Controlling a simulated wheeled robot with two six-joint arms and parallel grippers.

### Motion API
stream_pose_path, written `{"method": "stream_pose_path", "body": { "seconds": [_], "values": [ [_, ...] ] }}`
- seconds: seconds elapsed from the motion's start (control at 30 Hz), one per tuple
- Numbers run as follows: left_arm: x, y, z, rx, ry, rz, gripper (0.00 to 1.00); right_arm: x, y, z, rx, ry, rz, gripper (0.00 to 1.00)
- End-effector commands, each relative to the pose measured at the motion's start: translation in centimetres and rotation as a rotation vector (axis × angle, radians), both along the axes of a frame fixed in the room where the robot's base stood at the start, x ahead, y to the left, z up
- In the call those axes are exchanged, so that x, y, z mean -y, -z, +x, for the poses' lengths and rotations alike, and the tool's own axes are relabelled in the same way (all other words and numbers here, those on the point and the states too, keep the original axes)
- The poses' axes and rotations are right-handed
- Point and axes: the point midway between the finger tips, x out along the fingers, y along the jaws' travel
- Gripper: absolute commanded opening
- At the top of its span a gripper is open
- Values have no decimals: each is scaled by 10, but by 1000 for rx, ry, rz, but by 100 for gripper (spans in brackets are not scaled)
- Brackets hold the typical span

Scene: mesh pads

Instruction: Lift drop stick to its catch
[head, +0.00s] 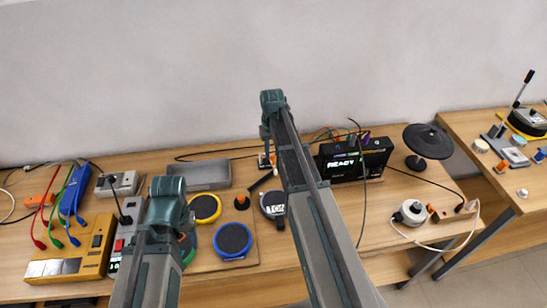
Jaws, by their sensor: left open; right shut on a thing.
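A dark stick (262,181), which I take for the drop stick, lies at a slant on the tan board beside a small orange-and-black knob (241,202). My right gripper (268,164) reaches down at the stick's upper end and is shut on it; my own arm hides part of the grip. A catch cannot be made out clearly. My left gripper (188,243) is open and mostly hidden behind its own arm, near the round pads. The pads are yellow (205,208), blue (233,240) and green, the green one partly covered.
A grey tray (198,175) lies behind the pads. A black box reading READY (348,164) and a black disc on a stand (428,140) are to the right. A yellow device (72,258) and coloured cables are at the left. A second table stands at far right.

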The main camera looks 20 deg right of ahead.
Motion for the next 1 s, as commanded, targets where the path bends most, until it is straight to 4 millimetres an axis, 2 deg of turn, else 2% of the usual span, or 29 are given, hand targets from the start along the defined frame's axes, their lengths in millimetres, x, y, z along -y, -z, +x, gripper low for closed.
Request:
{"method": "stream_pose_path", "body": {
  "seconds": [0.07, 0.47, 0.5, 0.63, 0.67, 1.0],
  "values": [
    [0, -4, 0, 0, 0, 0, 59, 4, -4, 9, 10, 1, -7, 0],
    [0, -4, 0, 0, 0, 0, 59, 5, -4, 10, 10, 1, -8, 0],
    [0, -4, 0, 0, 0, 0, 59, 5, -4, 10, 10, 1, -8, 33],
    [0, -4, 0, 0, 0, 0, 59, 5, -4, 9, 9, 1, -6, 56],
    [0, -4, 0, 0, 0, 0, 59, 4, -4, 9, 8, 1, -6, 60],
    [0, -6, 0, 0, 0, 0, 59, 3, -6, 7, 7, 0, -4, 60]
  ]
}}
